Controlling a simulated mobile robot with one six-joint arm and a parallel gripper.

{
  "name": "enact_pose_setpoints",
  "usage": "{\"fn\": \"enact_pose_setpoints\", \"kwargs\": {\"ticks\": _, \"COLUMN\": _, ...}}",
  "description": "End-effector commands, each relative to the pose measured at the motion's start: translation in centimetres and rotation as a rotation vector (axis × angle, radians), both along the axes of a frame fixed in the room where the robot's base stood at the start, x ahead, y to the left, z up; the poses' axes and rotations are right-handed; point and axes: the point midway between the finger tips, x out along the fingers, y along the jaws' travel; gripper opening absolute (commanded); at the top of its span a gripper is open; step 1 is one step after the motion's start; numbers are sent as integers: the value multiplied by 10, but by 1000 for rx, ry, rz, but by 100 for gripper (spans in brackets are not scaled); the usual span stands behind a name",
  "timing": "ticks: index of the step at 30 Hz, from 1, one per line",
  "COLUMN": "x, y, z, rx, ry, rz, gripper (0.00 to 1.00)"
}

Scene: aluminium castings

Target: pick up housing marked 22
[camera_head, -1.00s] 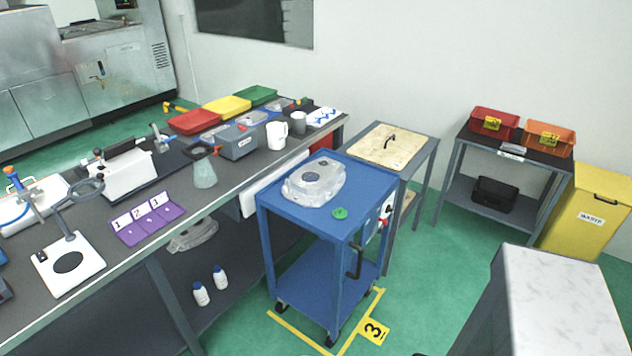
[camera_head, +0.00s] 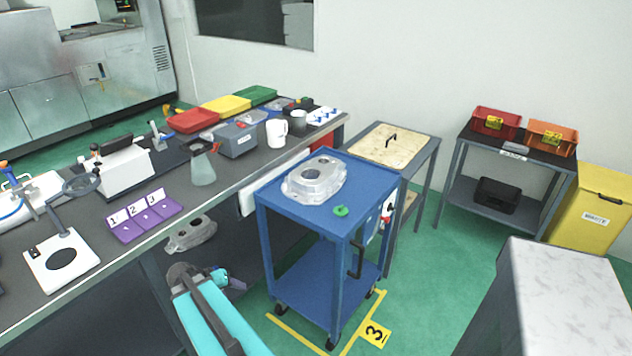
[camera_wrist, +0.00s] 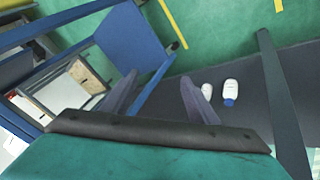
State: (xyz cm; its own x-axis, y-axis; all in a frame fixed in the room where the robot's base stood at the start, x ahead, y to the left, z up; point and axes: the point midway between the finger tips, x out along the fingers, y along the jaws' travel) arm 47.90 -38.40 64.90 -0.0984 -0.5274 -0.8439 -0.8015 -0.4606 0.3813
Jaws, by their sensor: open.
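A silver cast housing (camera_head: 314,180) lies on the top of the blue cart (camera_head: 350,188), with round openings on its upper face. A second cast housing (camera_head: 190,236) lies on the shelf under the long bench. No number can be read on either. My gripper (camera_wrist: 158,82) is open and empty in the wrist view, with its two dark fingers apart, over the area of the under-bench shelf and the blue cart.
Two white bottles (camera_wrist: 230,93) with blue caps stand near my right finger. A green round piece (camera_head: 340,211) lies on the cart top. The bench (camera_head: 120,255) carries a purple numbered stand (camera_head: 145,217), a flask and trays. Green floor is open right of the cart.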

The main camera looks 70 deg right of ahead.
Motion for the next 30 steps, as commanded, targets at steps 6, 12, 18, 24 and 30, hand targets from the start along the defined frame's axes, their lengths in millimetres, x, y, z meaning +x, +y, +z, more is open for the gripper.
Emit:
{"fn": "enact_pose_setpoints", "kwargs": {"ticks": 6, "x": -13, "y": -99, "z": 67, "rx": -190, "ry": -144, "rz": -184, "gripper": 54}}
{"fn": "enact_pose_setpoints", "kwargs": {"ticks": 12, "x": -43, "y": -178, "z": 136, "rx": -367, "ry": -266, "rz": -338, "gripper": 54}}
{"fn": "enact_pose_setpoints", "kwargs": {"ticks": 18, "x": -87, "y": -244, "z": 206, "rx": -540, "ry": -379, "rz": -474, "gripper": 54}}
{"fn": "enact_pose_setpoints", "kwargs": {"ticks": 24, "x": -125, "y": -282, "z": 258, "rx": -662, "ry": -452, "rz": -560, "gripper": 54}}
{"fn": "enact_pose_setpoints", "kwargs": {"ticks": 30, "x": -138, "y": -292, "z": 275, "rx": -704, "ry": -476, "rz": -585, "gripper": 54}}
